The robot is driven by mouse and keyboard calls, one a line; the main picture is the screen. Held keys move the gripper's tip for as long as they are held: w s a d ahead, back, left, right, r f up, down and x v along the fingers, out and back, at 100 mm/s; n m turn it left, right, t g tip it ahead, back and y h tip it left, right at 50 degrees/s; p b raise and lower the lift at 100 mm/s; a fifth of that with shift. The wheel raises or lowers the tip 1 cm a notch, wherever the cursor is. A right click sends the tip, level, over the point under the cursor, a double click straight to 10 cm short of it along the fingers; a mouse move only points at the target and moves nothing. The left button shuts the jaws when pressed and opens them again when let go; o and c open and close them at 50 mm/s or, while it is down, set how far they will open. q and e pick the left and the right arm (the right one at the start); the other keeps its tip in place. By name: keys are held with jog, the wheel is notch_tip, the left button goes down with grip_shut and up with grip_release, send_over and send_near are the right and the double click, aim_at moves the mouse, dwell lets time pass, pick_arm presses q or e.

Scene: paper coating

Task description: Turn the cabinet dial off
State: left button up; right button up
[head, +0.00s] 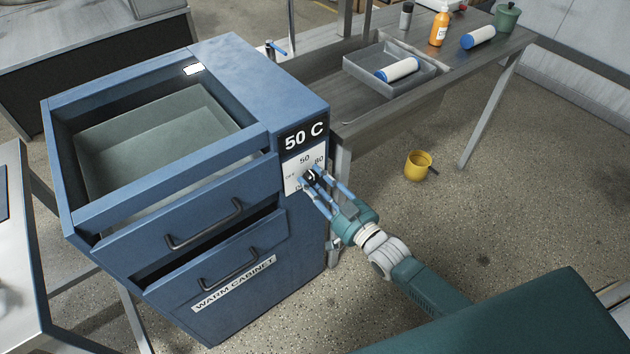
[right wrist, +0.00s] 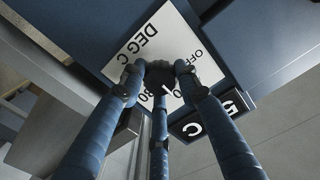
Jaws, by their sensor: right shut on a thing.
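The blue warm cabinet (head: 225,95) stands at the centre left, with a "50 C" display (head: 303,137) on its right front. Below the display is a white dial plate (head: 293,179) marked with 50, 80 and other labels. The small black dial (head: 311,176) sits on the plate. My right gripper (head: 315,179) is at the dial with its fingers shut around it. In the right wrist view the fingers close on the dial (right wrist: 158,76), over the plate (right wrist: 150,40) with "DEG C" and "OFF". The fingers partly hide the dial and its marks. My left gripper is out of view.
The cabinet's upper drawer (head: 185,205) is pulled open, and the lower drawer (head: 220,262) is slightly open. A grey table (head: 455,65) at the back right holds a tray (head: 420,82), bottles and a green pot. A yellow mug (head: 418,166) is on the floor.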

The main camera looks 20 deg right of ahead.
jog(key=shift+n, duration=0.4)
jog(key=n, duration=0.2)
jog(key=shift+n+p, duration=0.3)
jog(key=shift+n, duration=0.1)
jog(key=n, duration=0.3)
jog(key=shift+n, duration=0.3)
jog(key=n, duration=0.6)
jog(key=shift+n, duration=0.3)
jog(key=o, duration=1.1)
jog(key=shift+o, duration=0.2)
